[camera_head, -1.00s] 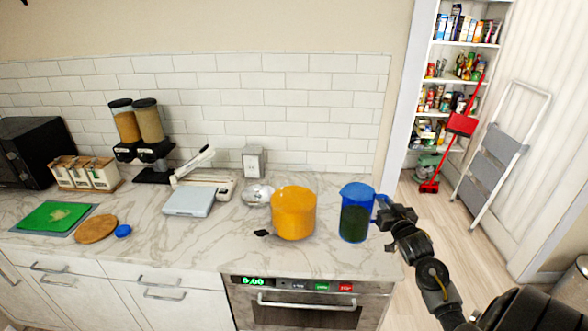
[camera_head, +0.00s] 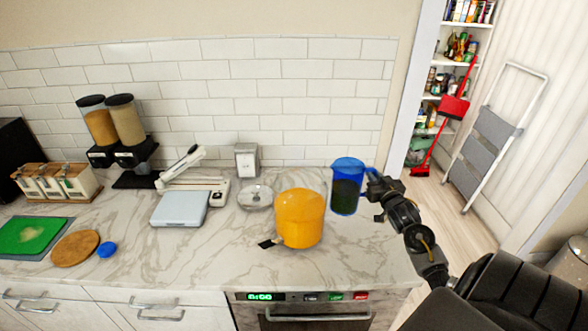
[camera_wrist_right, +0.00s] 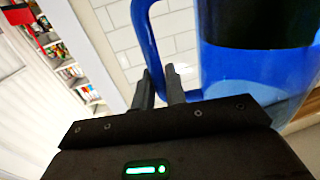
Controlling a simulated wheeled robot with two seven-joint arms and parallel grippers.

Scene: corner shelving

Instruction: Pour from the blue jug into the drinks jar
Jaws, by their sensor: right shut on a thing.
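The blue jug (camera_head: 346,187) is see-through and has dark liquid in its lower part. It is nearly upright, to the right of the drinks jar and seemingly raised off the counter. My right gripper (camera_head: 372,186) is shut on the jug's handle, on the jug's right side. In the right wrist view the handle passes between the fingers (camera_wrist_right: 160,88), and the jug's wall (camera_wrist_right: 245,75) fills the right. The drinks jar (camera_head: 299,218) is orange, with a dark tap at its lower left, and stands on the counter. My left gripper is not in view.
On the marble counter (camera_head: 200,250), a metal bowl (camera_head: 256,197), a napkin holder (camera_head: 246,161) and a scale (camera_head: 180,208) stand left of the jar. The tiled wall is behind. A stepladder (camera_head: 490,140) and red broom (camera_head: 453,108) stand at the right.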

